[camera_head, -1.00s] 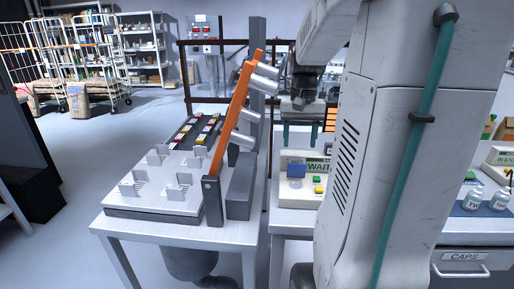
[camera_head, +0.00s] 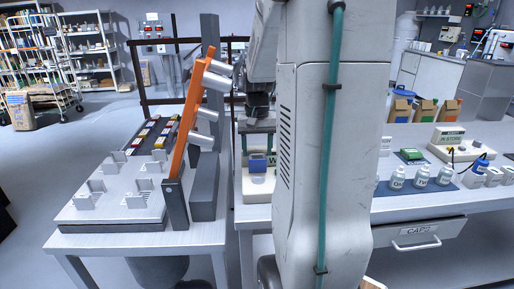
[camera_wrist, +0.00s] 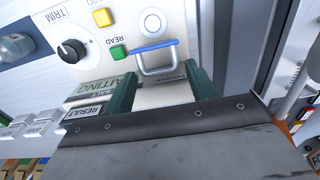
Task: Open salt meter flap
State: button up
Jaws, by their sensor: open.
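The salt meter (camera_wrist: 88,18) is a cream box with a TRIM knob, a green READ button and a yellow button. Its flap (camera_wrist: 155,56) shows as a small frame with a blue bar along one edge, and it looks shut, though I cannot be sure. The blue part also shows in the head view (camera_head: 257,164). Whether the fingers touch the meter is unclear.
An orange slanted rack (camera_head: 186,115) with grey cylinders stands left of the meter, beside a tray with metal clips (camera_head: 110,195). White bottles (camera_head: 421,177) and a STORE box (camera_head: 462,150) stand on the right bench. My arm hides part of the bench.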

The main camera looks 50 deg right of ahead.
jog(key=c, duration=0.8)
jog(key=shift+o, duration=0.2)
jog(key=shift+w+d+f+g+y, duration=0.25)
jog(key=shift+w+d+g+y, duration=0.25)
jog(key=shift+g+y, duration=0.25)
jog(key=shift+d+g+y, duration=0.15)
jog(key=shift+g+y, duration=0.4)
jog(key=shift+y, duration=0.2)
jog(key=o, duration=0.8)
jog(key=shift+c, duration=0.2)
jog(key=v, duration=0.7)
jog(key=shift+w+r, duration=0.1)
jog(key=shift+r, duration=0.3)
